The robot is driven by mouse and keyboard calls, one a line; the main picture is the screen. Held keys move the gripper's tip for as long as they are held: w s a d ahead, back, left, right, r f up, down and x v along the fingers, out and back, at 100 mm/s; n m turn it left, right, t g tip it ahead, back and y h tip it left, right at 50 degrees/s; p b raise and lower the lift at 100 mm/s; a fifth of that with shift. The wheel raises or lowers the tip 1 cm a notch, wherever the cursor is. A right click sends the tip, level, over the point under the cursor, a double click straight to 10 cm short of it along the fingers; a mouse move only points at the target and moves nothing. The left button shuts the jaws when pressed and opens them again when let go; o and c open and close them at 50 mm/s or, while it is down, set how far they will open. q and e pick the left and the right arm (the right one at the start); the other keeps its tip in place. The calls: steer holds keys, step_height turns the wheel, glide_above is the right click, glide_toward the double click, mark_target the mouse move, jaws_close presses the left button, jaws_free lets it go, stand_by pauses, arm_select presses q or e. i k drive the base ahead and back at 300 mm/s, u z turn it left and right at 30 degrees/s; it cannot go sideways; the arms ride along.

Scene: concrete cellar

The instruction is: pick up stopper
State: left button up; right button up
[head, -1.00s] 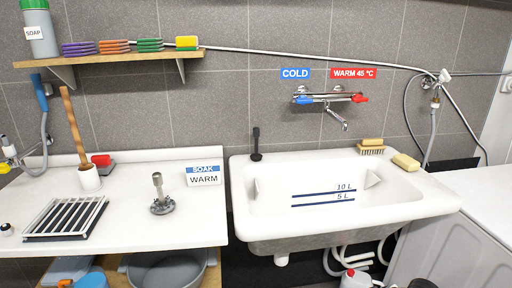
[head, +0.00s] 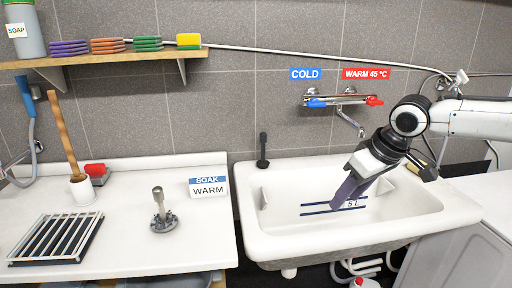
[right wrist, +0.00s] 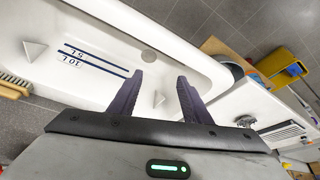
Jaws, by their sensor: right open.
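A black upright piece with a thin stem and wider foot (head: 262,152), which looks like the stopper, stands on the rear left rim of the white sink (head: 262,238). My right gripper (head: 345,197) is over the sink basin, to the right of and apart from the stopper. In the right wrist view its two purple-grey fingers (right wrist: 163,88) are spread with nothing between them. I cannot make out the stopper in that view. My left gripper is not in view.
The taps (head: 342,100) are on the wall above the sink. Left of the sink, the counter (head: 125,250) holds a metal fitting (head: 162,213), a soak sign (head: 208,187) and a slatted rack (head: 57,238). A shelf (head: 110,56) with sponges hangs above.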

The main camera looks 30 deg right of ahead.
mark_target(262, 164)
steer(key=i, duration=1.25)
